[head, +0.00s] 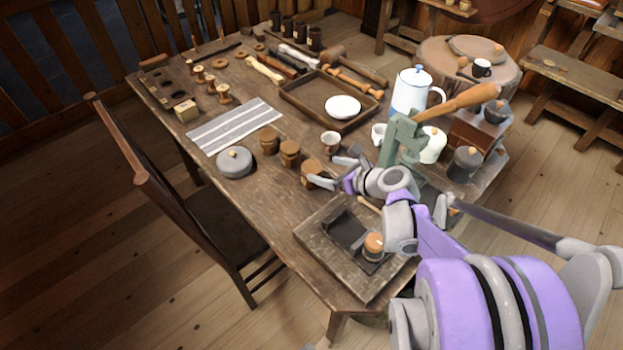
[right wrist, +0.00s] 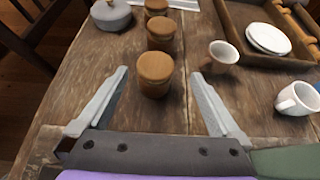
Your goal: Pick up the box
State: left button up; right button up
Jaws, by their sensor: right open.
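Three round wooden lidded boxes stand upright in a row on the table: the far one (head: 269,141), the middle one (head: 290,154) and the near one (head: 310,172). In the right wrist view the near box (right wrist: 155,76) stands between the tips of my open right gripper (right wrist: 159,73), with space on both sides. The middle box (right wrist: 161,33) and the far box (right wrist: 156,8) are beyond it. In the head view the right gripper (head: 326,168) reaches in from the right and partly covers the near box. My left gripper is not in view.
A small cup (head: 331,141) stands right of the boxes. A grey lidded pot (head: 235,162) and striped cloth (head: 235,125) lie left. A wooden tray (head: 300,100) with a white plate (head: 343,107) is behind. A green press (head: 401,140) stands close to my arm.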

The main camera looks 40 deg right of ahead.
aim_at(313, 167)
jog(key=x, duration=0.4)
jog(key=b+x, duration=0.1)
jog(key=x, duration=0.1)
jog(key=shift+w+a+f, duration=0.2)
jog(key=shift+a, duration=0.15)
jog(key=shift+c, duration=0.3)
jog(key=shift+r, duration=0.1)
jog(key=c, duration=1.3)
